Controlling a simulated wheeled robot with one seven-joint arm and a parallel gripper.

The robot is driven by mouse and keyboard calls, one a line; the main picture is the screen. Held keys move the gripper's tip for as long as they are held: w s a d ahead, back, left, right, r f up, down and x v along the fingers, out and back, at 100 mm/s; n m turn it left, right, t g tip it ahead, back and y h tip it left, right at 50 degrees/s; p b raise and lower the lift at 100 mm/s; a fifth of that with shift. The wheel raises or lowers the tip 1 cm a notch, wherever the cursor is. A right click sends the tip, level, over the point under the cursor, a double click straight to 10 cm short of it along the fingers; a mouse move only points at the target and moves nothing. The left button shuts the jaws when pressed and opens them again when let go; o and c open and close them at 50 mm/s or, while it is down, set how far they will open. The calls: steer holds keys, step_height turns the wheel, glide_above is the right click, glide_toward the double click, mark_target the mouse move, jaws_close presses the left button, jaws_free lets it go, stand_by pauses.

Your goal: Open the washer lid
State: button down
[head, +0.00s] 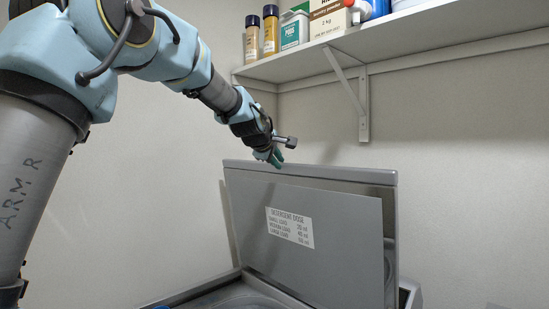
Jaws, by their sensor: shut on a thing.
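The washer lid (340,225) is a grey panel with a white detergent dose label (290,227) on its inner face. It stands raised, close to upright, at the back of the washer (190,294). The round tub opening shows in part at the bottom edge of the head view. My gripper (275,160) reaches down from the upper left to the top edge of the lid, left of its middle. It is shut on that edge; the fingertips are small and partly hidden.
A wall shelf (420,30) on a bracket (362,105) runs above and behind the lid. It holds bottles (271,30), boxes (293,30) and other containers. Plain walls stand behind and to the left. Open air lies between the lid and the shelf.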

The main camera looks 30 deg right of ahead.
steer(key=shift+d+f, duration=0.5)
steer(key=shift+f, duration=0.15)
steer(key=c, duration=0.9)
jaws_free()
steer(key=shift+o, duration=1)
steer(key=shift+d+r, duration=0.1)
steer(key=shift+r, duration=0.05)
steer(key=b+v, duration=0.4)
steer(key=v, duration=0.6)
steer(key=shift+a+r, duration=0.3)
steer(key=shift+r, duration=0.05)
